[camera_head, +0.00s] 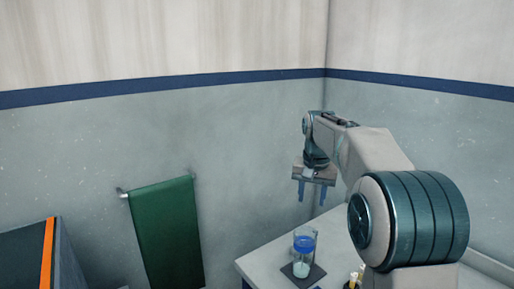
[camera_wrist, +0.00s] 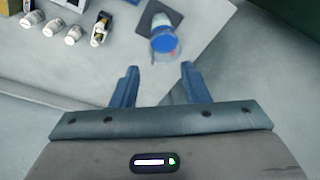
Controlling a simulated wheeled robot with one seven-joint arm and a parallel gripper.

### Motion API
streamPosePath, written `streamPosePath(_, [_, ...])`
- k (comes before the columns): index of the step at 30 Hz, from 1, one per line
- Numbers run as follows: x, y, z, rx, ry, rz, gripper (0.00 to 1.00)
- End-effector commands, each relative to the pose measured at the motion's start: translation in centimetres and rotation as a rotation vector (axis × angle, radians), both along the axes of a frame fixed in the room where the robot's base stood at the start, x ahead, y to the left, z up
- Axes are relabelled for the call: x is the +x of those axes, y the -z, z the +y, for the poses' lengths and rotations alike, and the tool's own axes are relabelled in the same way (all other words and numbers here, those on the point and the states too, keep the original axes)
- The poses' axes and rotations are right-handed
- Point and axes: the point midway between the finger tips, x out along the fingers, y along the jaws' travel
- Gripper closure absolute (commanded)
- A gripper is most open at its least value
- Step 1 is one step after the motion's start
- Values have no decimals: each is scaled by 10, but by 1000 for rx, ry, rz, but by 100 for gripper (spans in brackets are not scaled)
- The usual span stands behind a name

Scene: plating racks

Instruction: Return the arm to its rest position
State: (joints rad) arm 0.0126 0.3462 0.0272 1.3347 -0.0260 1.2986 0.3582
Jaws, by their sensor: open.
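My gripper (camera_head: 312,192) hangs in the air above the far end of a light grey table (camera_head: 262,264), with its fingers pointing down. It also shows in the wrist view (camera_wrist: 158,88), where its two blue fingers are apart with nothing between them. A clear beaker (camera_head: 304,240) with a blue band stands on a dark square mat (camera_head: 318,271), below the gripper and apart from it. In the wrist view the beaker (camera_wrist: 164,40) appears just beyond the fingertips.
Several small white-capped vials (camera_wrist: 52,28) and a yellow-and-black item (camera_wrist: 100,30) are on the table. A green towel (camera_head: 168,235) hangs on the wall. A dark box with an orange stripe (camera_head: 48,255) is at the lower left. Air around the gripper is clear.

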Motion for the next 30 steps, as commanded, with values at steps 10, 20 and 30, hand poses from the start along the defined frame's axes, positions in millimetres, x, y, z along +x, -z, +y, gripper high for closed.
streamPosePath(10, [-121,-1,0,-25,-130,-67,59])
streamPosePath(20, [-239,41,0,-53,-249,-127,59])
streamPosePath(30, [-314,93,-1,-74,-332,-167,59])
